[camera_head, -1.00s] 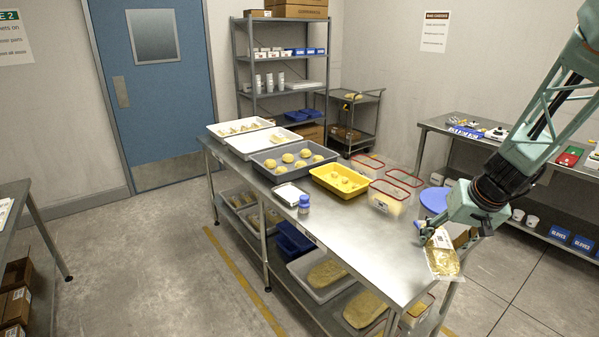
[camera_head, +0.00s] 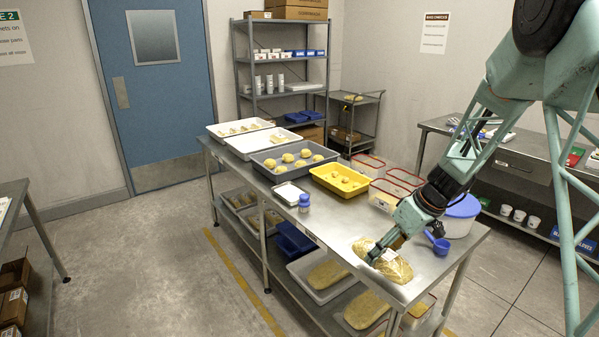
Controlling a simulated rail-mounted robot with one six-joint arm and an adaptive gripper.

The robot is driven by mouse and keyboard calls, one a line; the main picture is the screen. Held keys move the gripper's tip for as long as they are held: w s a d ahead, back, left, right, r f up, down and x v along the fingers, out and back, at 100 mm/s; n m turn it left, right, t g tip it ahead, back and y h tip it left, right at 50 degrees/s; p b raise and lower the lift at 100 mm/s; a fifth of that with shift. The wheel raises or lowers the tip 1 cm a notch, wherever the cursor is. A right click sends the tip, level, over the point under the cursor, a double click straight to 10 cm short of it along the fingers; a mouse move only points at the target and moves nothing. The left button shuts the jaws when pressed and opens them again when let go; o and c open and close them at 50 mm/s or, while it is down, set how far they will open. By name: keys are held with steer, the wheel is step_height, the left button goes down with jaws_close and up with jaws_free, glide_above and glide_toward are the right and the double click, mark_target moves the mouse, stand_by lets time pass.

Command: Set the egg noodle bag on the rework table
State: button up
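The egg noodle bag (camera_head: 396,268), a clear pack of yellow noodles with a white label, is at the near right end of the steel table (camera_head: 335,225) in the middle. It lies nearly flat, on the tabletop or just over it; I cannot tell whether it touches. My gripper (camera_head: 374,257) reaches down from the right with its fingertips at the middle of the bag. The fingers appear closed on it, and they hide part of it.
Red-rimmed clear containers (camera_head: 385,195), a yellow tray (camera_head: 340,181) and a grey dough tray (camera_head: 270,166) fill the far part.

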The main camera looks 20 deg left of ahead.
stand_by(0.4)
steer(key=w+a, duration=0.1)
steer(key=w, duration=0.4)
steer(key=w+a+f, duration=0.1)
steer(key=w, duration=0.4)
steer(key=w+a, duration=0.2)
steer(key=w, duration=0.3)
steer(key=shift+w+f, duration=0.2)
steer(key=shift+w, duration=0.05)
steer(key=shift+f, duration=0.1)
steer(key=shift+f+b, duration=0.3)
steer(key=shift+f, duration=1.35)
steer(key=shift+f, duration=0.1)
steer(key=o, duration=1.2)
steer(key=shift+o, duration=0.2)
steer(key=p+v, duration=0.1)
steer(key=v, duration=1.1)
